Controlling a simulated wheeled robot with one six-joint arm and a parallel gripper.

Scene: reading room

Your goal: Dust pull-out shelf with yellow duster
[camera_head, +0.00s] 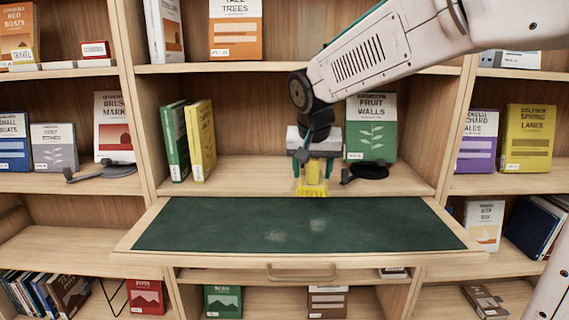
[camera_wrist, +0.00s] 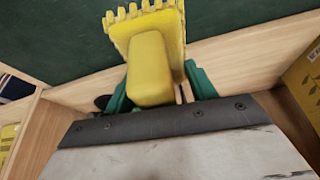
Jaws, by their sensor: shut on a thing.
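The yellow duster (camera_head: 312,187) is held by my gripper (camera_head: 313,170), which is shut on its block-like handle. The duster's toothed, fringed edge points down, over the back edge of the pull-out shelf. I cannot tell whether it touches the surface. The pull-out shelf (camera_head: 400,222) is drawn out and has a dark green top with a wooden frame. Two pale dusty patches show on it, one near the middle (camera_head: 318,225) and one left of it (camera_head: 275,237). In the wrist view the duster (camera_wrist: 150,65) sits between green fingers, with the green surface (camera_wrist: 50,40) beyond.
Green and yellow books (camera_head: 201,140) stand to the left. A wooden handle (camera_head: 300,273) is on the pull-out shelf's front. The green top is clear of objects.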

